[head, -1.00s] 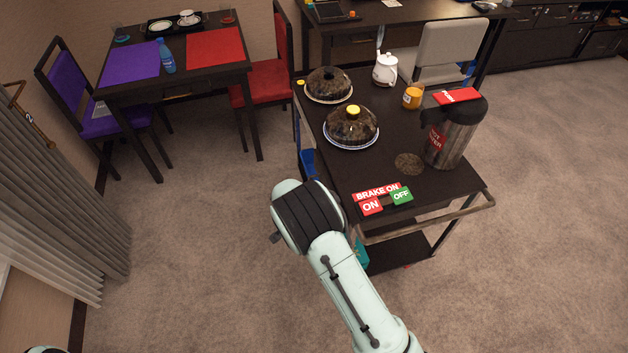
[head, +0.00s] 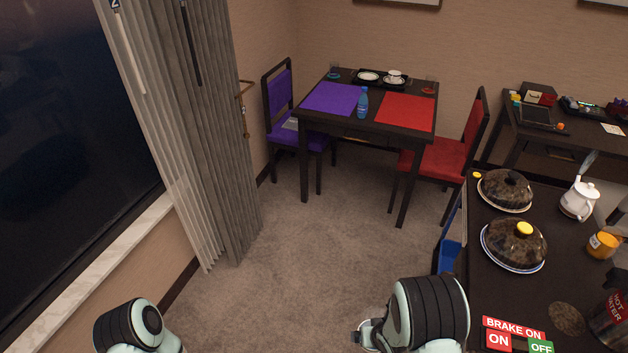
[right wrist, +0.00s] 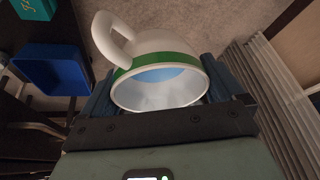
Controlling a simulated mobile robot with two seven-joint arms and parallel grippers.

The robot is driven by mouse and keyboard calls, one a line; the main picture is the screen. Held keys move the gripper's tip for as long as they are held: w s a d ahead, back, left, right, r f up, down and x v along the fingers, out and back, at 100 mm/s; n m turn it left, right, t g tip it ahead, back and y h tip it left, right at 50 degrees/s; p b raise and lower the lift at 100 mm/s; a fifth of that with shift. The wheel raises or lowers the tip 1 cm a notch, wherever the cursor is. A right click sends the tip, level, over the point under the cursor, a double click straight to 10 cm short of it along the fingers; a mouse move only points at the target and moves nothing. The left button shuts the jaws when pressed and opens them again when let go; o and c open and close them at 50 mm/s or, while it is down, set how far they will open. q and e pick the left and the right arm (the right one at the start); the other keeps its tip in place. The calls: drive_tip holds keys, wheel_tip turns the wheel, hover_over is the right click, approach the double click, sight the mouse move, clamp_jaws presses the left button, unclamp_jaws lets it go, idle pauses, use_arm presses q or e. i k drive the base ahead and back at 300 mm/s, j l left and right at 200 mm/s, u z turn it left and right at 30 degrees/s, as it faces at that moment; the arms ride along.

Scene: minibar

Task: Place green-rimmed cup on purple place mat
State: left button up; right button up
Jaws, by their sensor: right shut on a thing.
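The green-rimmed cup (right wrist: 160,62) is white with a green band and a pale blue inside. It fills the middle of the right wrist view, its mouth facing the camera and its handle at the upper left. My right gripper (right wrist: 155,85) is shut on it, with a dark finger on each side. In the head view, the right wrist hides most of that gripper. The purple place mat (head: 332,98) lies flat on the left part of the dining table (head: 345,126), well beyond my arms. My left arm shows at the bottom left, but its gripper is out of view.
A blue bottle (head: 362,104) stands between the purple mat and the red mat (head: 405,112). A tray (head: 380,84) with dishes lies behind. Purple (head: 281,95) and red (head: 445,157) chairs flank the table. A dark trolley (head: 480,290) stands at right; carpet before the table is open.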

sight(335, 106)
drive_tip(key=i+l+u, duration=0.1)
drive_tip(key=u, duration=0.35)
drive_tip(key=i+l+u, duration=0.2)
drive_tip(key=i+u, duration=0.25)
drive_tip(key=i+l+u, duration=0.35)
drive_tip(key=l, duration=0.25)
drive_tip(key=i+l, duration=0.2)
drive_tip(key=l, duration=0.15)
drive_tip(key=i+l+u, duration=0.1)
drive_tip(key=i+l, duration=0.25)
drive_tip(key=l, duration=0.3)
drive_tip(key=i+l+u, duration=0.1)
drive_tip(key=l, duration=0.25)
drive_tip(key=i+l, duration=0.45)
drive_tip(key=l, duration=0.25)
drive_tip(key=u, duration=0.05)
